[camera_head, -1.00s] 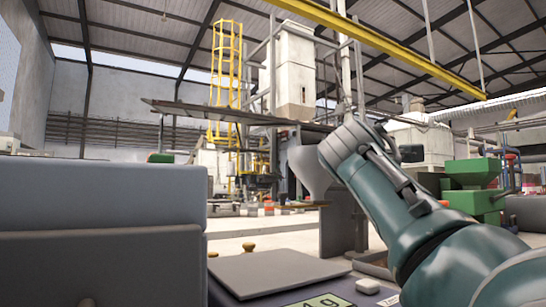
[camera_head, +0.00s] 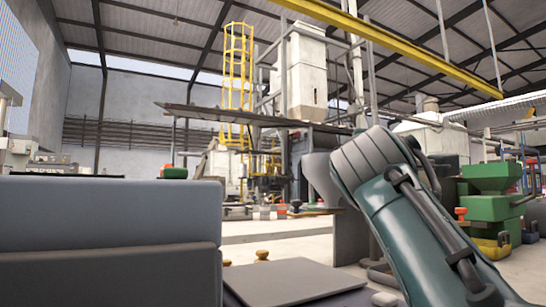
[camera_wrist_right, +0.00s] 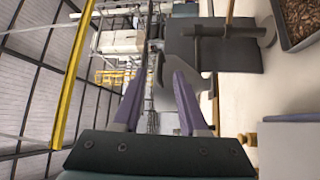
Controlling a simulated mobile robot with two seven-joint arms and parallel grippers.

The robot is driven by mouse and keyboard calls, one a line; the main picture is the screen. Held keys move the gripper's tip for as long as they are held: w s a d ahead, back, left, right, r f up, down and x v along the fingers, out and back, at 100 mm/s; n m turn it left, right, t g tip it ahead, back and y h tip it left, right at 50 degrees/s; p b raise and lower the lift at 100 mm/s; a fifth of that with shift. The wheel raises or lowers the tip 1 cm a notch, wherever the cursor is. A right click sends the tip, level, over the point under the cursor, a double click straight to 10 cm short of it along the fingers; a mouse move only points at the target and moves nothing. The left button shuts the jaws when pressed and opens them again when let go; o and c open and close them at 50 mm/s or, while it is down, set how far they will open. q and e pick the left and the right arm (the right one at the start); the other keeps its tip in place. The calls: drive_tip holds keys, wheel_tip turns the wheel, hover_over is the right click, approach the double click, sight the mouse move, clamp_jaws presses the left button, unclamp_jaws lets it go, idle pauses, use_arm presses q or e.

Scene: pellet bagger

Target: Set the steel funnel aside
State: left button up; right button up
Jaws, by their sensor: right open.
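The steel funnel (camera_head: 319,178) is a smooth grey cone in the head view, wide at the top and narrowing downward. My right arm covers its right side. A brown bar with orange knobs (camera_head: 310,211) shows near its lower end. In the right wrist view, turned sideways, a grey shape that looks like the funnel (camera_wrist_right: 163,93) lies between and beyond the purple fingers of my right gripper (camera_wrist_right: 163,72). The gripper is open; I cannot tell whether a finger touches the funnel. In the head view my right arm hides this gripper. My left gripper is not in view.
A large grey block (camera_head: 110,235) fills the lower left. A flat grey plate (camera_head: 290,281) lies in front, clear on top. A dark panel (camera_head: 349,235) stands behind the funnel. A tray of brown pellets (camera_wrist_right: 286,35) shows in the right wrist view. Green machinery (camera_head: 490,200) stands right.

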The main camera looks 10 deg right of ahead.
drive_tip(key=shift+v, duration=2.2)
